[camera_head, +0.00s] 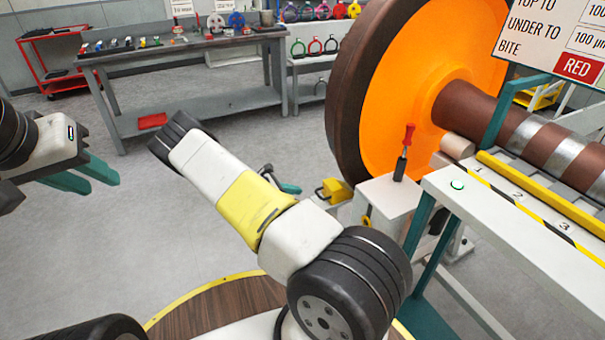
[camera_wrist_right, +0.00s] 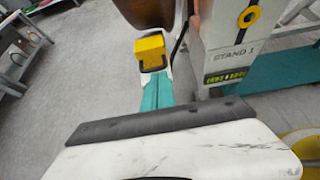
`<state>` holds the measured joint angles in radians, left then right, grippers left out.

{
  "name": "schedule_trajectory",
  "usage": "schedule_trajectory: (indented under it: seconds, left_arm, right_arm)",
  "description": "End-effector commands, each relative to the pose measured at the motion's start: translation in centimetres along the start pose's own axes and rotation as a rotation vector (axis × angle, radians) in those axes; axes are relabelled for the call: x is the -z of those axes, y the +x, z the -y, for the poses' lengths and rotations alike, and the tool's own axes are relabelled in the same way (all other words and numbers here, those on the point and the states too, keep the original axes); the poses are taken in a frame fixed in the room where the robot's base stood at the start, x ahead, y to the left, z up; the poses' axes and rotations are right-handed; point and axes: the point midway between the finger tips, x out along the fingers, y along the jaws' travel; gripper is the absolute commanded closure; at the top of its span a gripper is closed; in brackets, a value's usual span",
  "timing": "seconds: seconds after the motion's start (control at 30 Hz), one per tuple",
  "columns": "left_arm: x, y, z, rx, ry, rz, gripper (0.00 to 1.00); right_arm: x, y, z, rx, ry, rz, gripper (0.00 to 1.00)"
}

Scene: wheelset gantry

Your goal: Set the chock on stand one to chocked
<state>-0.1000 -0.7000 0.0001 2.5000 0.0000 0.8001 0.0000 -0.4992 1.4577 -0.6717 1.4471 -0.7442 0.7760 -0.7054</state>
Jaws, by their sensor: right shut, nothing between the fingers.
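The yellow chock (camera_head: 335,190) sits low beside the bottom of the big orange wheel (camera_head: 410,85), next to stand one (camera_head: 385,197). In the right wrist view the chock (camera_wrist_right: 150,47) is a yellow block with a dark lower face, right at the tip end of my fingers. My right gripper (camera_head: 290,188) is shut and empty, just left of the chock; its teal fingers (camera_wrist_right: 157,78) point at it, and I cannot tell whether they touch. The post marked "STAND 1" (camera_wrist_right: 235,52) stands to the right. My left gripper (camera_head: 103,187) is open and empty at the far left.
A red-handled lever (camera_head: 404,150) rises from the stand top. A white bench with numbered places (camera_head: 480,200) and the brown axle (camera_head: 490,115) lie at the right. A grey workbench (camera_head: 190,45) stands at the back. The floor between is clear.

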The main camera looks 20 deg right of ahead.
Motion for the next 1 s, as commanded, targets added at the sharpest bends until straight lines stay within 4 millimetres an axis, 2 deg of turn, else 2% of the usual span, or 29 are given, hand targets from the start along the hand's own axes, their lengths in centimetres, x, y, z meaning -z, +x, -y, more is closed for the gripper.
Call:
schedule_trajectory:
  seconds: [0.27, 0.37, 0.7, 0.8, 1.0]
  left_arm:
    - [0.0, 0.0, 0.0, 0.0, 0.0, 0.0, 0.68]
    - [0.0, 0.0, 0.0, 0.0, 0.0, 0.0, 0.68]
    - [0.0, 0.0, 0.0, 0.0, 0.0, 0.0, 0.68]
    - [0.0, 0.0, 0.0, 0.0, 0.0, 0.0, 0.68]
    - [0.0, 0.0, 0.0, 0.0, 0.0, 0.0, 0.68]
  right_arm:
    - [0.0, 0.9, 0.1, 0.003, 0.001, 0.0, 1.0]
    - [0.0, 2.4, 0.1, 0.004, 0.0, 0.0, 1.0]
    - [0.0, 9.6, 0.2, 0.004, 0.002, 0.0, 1.0]
    - [-0.6, 11.1, 0.1, 0.003, 0.004, -0.001, 1.0]
    - [-1.7, 13.0, 0.1, 0.002, 0.003, -0.001, 1.0]
